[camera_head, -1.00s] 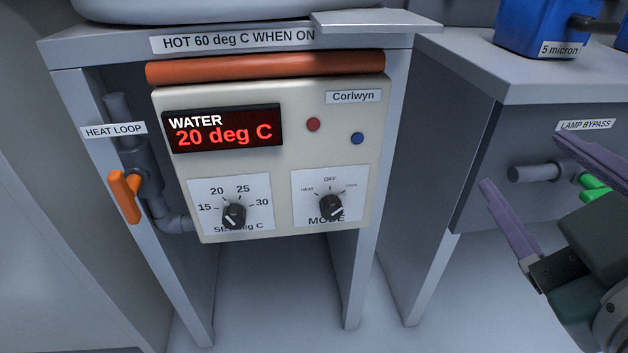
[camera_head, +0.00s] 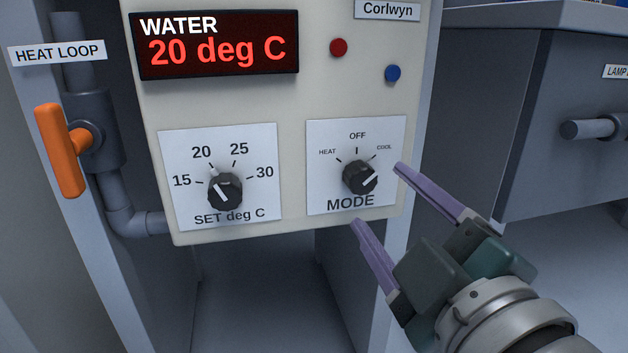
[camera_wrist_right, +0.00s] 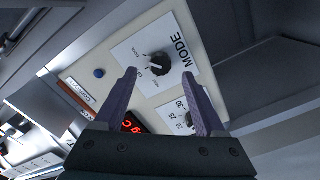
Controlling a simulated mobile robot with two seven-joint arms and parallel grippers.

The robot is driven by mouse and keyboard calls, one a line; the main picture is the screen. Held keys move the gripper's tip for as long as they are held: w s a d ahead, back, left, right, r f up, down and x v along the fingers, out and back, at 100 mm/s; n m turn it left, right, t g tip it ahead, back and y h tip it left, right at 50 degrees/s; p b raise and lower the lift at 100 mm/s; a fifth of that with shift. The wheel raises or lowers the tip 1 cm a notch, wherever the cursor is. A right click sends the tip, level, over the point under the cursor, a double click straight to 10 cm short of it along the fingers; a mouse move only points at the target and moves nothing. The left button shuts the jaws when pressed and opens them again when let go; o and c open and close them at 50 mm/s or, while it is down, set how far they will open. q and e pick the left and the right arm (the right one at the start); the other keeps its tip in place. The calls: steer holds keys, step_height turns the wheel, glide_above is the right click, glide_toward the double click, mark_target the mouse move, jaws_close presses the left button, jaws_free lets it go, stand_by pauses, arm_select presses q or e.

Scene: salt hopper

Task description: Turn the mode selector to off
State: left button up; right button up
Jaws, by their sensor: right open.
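The mode selector (camera_head: 360,178) is a black knob on a white plate marked HEAT, OFF and COOL. In the right wrist view the knob (camera_wrist_right: 157,64) shows between and beyond the two fingertips (camera_wrist_right: 159,73), with no visible contact. My left gripper is not in view.
The temperature knob (camera_head: 225,191) is left of the selector. Above are a display (camera_head: 220,44) reading 20 deg C, a red button (camera_head: 338,47) and a blue button (camera_head: 393,73). An orange valve handle (camera_head: 60,150) stands at the left.

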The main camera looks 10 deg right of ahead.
mark_target(366, 184)
steer(key=w, duration=0.5)
steer(key=shift+w+a, duration=0.1)
steer(key=shift+a, duration=0.05)
jaws_close()
stand_by(0.4)
